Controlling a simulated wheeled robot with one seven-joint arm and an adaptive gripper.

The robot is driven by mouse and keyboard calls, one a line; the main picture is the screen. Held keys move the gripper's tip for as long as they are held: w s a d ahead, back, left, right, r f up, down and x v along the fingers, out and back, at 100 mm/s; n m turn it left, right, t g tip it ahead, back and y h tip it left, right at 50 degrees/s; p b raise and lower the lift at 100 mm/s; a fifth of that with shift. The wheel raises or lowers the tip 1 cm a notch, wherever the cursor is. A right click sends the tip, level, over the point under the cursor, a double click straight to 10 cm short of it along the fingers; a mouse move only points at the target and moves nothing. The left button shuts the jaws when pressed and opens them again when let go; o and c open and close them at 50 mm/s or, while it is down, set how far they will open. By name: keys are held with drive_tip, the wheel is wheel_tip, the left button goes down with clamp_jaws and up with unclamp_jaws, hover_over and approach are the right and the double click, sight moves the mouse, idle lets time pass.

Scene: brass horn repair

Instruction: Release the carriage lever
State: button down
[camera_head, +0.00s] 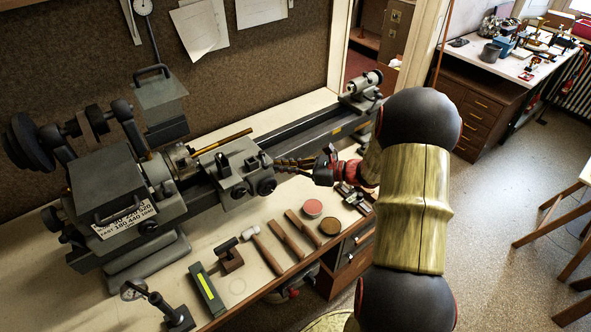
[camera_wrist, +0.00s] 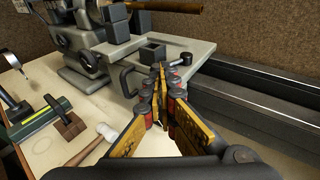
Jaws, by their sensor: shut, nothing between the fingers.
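The grey lathe carriage (camera_head: 238,165) sits on the long bed in the head view. It also shows in the wrist view (camera_wrist: 205,49), ahead of my gripper. A short dark lever with a rounded knob (camera_wrist: 186,58) stands on the carriage's top right, just beyond my fingertips. A dark bent handle (camera_wrist: 124,82) is on the carriage's near face, left of the fingers. I cannot tell which is the carriage lever. My gripper (camera_wrist: 159,70) is shut and empty, pointing at the carriage; in the head view (camera_head: 278,163) its tips are close to the carriage's right side. Contact cannot be told.
The lathe bed (camera_head: 310,132) runs right to the tailstock (camera_head: 362,88). The headstock (camera_head: 105,185) is at left.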

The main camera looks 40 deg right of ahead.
sight(263, 162)
drive_tip(key=shift+w+a+f, duration=0.15)
drive_tip(key=shift+w+a, duration=0.2)
drive_tip(key=shift+w, duration=0.1)
drive_tip(key=shift+w+a+p, duration=0.25)
drive_tip(key=shift+a+p, duration=0.1)
drive_tip(key=shift+a, duration=0.35)
